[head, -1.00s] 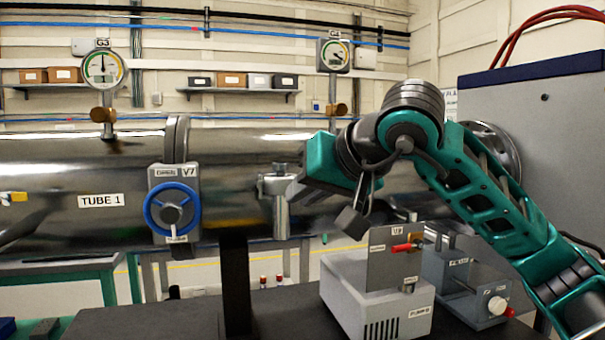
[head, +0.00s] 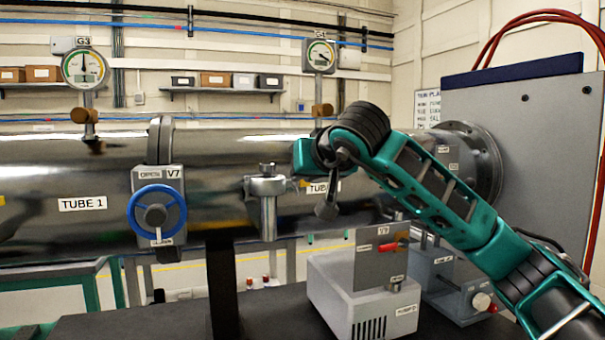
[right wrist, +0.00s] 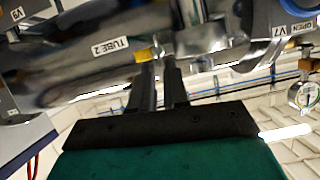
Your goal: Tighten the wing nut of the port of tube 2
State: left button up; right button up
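The grey tube with the label TUBE 2 (head: 323,188) runs across the head view, its label partly covered by my right arm. A small yellow piece (head: 303,184) shows just left of that label and seems to be the port's wing nut. It also shows in the right wrist view (right wrist: 146,53), beside the TUBE 2 label (right wrist: 110,47). My right gripper's two dark fingers (right wrist: 160,68) are apart with a narrow gap, nothing visible between them. Their tips appear close to the yellow piece; I cannot tell if they touch. My left gripper is not in view.
A metal clamp-like fitting (head: 267,197) stands left of the yellow piece. Valve V7 with a blue wheel (head: 157,213) is farther left. A pump box (head: 362,295) stands below my right arm, and a grey cabinet (head: 515,150) is at right.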

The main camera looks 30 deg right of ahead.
jog(key=shift+w+d+f, duration=0.1)
jog(key=shift+w+f, duration=0.2)
jog(key=shift+w, duration=0.25)
grip_shut()
